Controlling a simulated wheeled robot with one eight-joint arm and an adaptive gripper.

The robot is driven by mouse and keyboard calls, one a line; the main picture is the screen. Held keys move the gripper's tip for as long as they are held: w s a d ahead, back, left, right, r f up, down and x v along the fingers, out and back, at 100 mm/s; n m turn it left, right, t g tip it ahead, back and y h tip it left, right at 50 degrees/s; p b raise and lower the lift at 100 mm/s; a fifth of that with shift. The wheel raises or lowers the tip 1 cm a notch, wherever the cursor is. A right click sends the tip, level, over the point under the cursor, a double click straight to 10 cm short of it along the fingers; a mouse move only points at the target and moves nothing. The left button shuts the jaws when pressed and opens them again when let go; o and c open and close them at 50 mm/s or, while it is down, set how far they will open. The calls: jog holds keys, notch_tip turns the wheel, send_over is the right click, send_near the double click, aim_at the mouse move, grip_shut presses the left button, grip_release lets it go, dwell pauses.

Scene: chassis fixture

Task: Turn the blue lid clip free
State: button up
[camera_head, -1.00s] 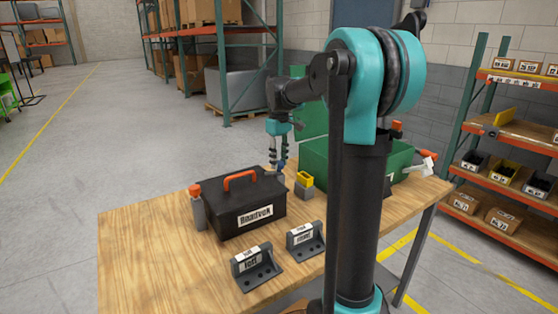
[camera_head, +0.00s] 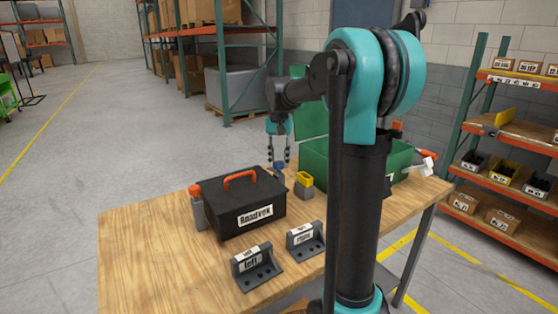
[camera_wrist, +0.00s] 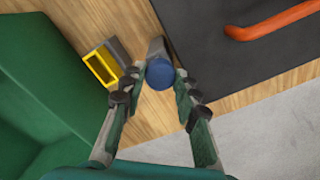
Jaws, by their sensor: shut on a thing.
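The blue lid clip (camera_wrist: 159,74) is a round blue cap on a grey post (camera_wrist: 156,47), beside the black toolbox (camera_wrist: 225,50). In the head view the toolbox (camera_head: 243,204) has an orange handle, and the blue clip (camera_head: 280,164) shows small at its back right corner. My gripper (camera_wrist: 158,80) has one finger on each side of the clip and is shut on it. In the head view my gripper (camera_head: 279,163) points down over the clip. The exact contact of the fingertips is hard to see.
A yellow-topped grey block (camera_head: 304,184) stands just right of the clip. A green case (camera_head: 314,158) lies behind it. An orange-capped grey post (camera_head: 197,208) stands left of the toolbox. Brackets marked left (camera_head: 255,268) and right (camera_head: 304,240) stand in front on the wooden table (camera_head: 150,260).

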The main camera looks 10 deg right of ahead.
aim_at(279, 162)
jog(key=shift+m, duration=1.5)
jog(key=o, duration=1.2)
jog(key=shift+c, duration=0.2)
jog(key=shift+r, duration=0.1)
notch_tip(279, 162, up, 12)
